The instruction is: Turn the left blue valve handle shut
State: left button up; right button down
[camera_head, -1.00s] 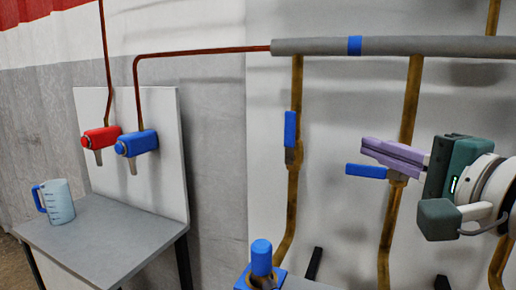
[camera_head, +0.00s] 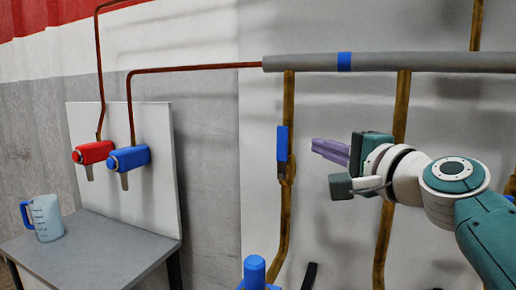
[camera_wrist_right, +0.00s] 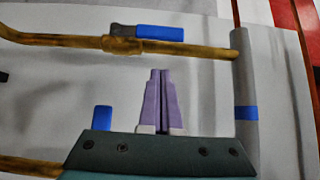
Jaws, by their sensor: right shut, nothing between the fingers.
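The left blue valve handle (camera_head: 282,147) points up along its brown vertical pipe (camera_head: 287,95) in the head view. In the wrist view the handle (camera_wrist_right: 160,33) lies parallel to the pipe, beyond the fingertips. My right gripper (camera_head: 314,147) has its lilac fingers pressed together and empty, just right of the handle with a gap between. Its fingertips also show in the wrist view (camera_wrist_right: 160,72). The right blue handle (camera_wrist_right: 103,118) shows beside the fingers in the wrist view; my gripper hides it in the head view. My left gripper is out of view.
A grey horizontal pipe (camera_head: 400,62) with a blue band runs above. Another brown pipe (camera_head: 402,100) passes behind my right arm. A blue knob (camera_head: 254,270) stands below. At left are red (camera_head: 93,152) and blue taps (camera_head: 130,158), a table (camera_head: 90,255) and a jug (camera_head: 45,217).

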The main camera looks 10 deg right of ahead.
aim_at(282, 154)
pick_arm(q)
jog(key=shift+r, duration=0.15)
pick_arm(e)
jog(key=shift+w+a, duration=0.5)
jog(key=shift+a, duration=0.3)
jog(key=shift+w+a, duration=0.5)
jog(key=shift+a, duration=0.3)
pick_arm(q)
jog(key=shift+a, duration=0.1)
